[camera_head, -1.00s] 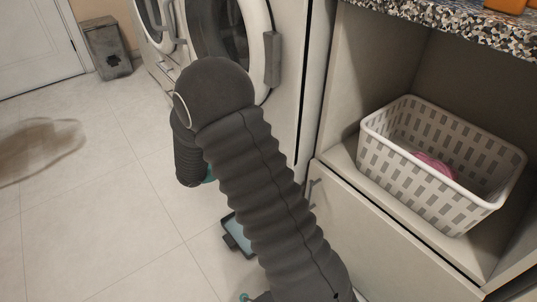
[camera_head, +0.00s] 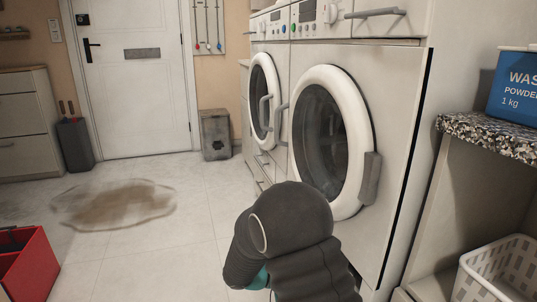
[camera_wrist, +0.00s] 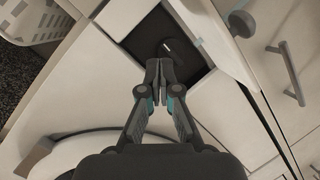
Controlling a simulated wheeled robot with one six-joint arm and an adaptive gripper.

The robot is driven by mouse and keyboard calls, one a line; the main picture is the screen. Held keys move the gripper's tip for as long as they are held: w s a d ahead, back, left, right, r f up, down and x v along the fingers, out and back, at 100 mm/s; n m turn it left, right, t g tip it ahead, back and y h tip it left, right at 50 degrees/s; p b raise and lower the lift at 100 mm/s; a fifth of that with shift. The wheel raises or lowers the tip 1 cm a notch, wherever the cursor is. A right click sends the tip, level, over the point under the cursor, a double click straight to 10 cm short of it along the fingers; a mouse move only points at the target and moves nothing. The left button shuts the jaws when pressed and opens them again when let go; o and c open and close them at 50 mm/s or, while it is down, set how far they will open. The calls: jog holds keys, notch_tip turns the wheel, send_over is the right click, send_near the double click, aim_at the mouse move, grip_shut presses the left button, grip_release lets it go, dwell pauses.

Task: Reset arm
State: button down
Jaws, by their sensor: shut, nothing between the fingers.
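My gripper (camera_wrist: 159,70) shows in the wrist view with its two fingertips together and nothing between them. In that view it points toward the pale cabinet fronts and a dark recess (camera_wrist: 165,45) that holds a dark object I cannot make out. In the head view my dark, ribbed arm is folded low in the middle, in front of the washing machine (camera_head: 335,140). The fingers are hidden from the head view.
A white basket (camera_head: 495,272) sits in the shelf at right, below a blue washing powder box (camera_head: 517,88). A red bin (camera_head: 30,268) stands at lower left. A brownish puddle-like patch (camera_head: 118,205) lies on the floor. A grey bin (camera_head: 214,135) stands near the white door (camera_head: 135,85).

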jog(key=s+f+n+g+y, duration=0.2)
jog(key=s+f+n, duration=0.1)
jog(key=s+n, duration=0.25)
jog(key=s+a+r+n+g+y+p, duration=0.25)
jog(key=s+r+y, duration=0.35)
jog(key=s, duration=0.3)
jog(key=s+d+r+t+y+p, duration=0.1)
jog(key=s+r+t+y+p, duration=0.1)
jog(key=r, duration=0.6)
jog(key=s+d+r+m+t+y+p, duration=0.1)
jog(key=s+r+t+y+p, duration=0.1)
jog(key=s+r, duration=0.3)
jog(key=s+d+r+m+t+y+p, duration=0.1)
jog(key=s+r+t+y+p, duration=0.1)
jog(key=r, duration=0.9)
jog(key=shift+s+d+r+t+p, duration=0.35)
jog(key=shift+s+t+p, duration=0.35)
jog(key=shift+t+p, duration=0.4)
